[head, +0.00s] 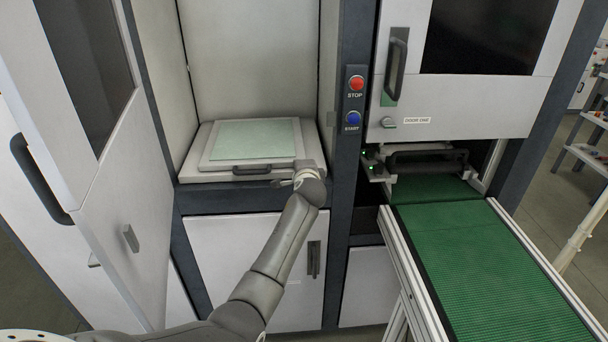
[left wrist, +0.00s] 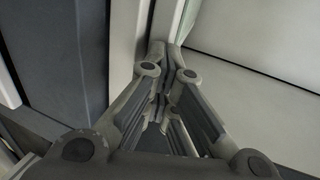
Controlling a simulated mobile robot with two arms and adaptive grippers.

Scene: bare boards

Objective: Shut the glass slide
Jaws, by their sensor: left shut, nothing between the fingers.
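The glass slide (head: 255,139) is a pale green pane in a white frame. It lies flat on a white base inside the open cabinet bay in the head view. A dark handle (head: 252,170) is on its front edge. My left gripper (head: 281,183) is shut and empty just right of this handle, low at the front of the base. Whether it touches the slide I cannot tell. In the left wrist view the closed fingertips (left wrist: 166,50) are beside a white edge with a thin green strip (left wrist: 189,22). My right gripper is out of view.
An open cabinet door (head: 120,190) stands at the left. A dark post with red STOP and blue START buttons (head: 354,117) is right of the bay. A green conveyor (head: 490,270) runs forward at the right. A closed cupboard (head: 225,245) is below the bay.

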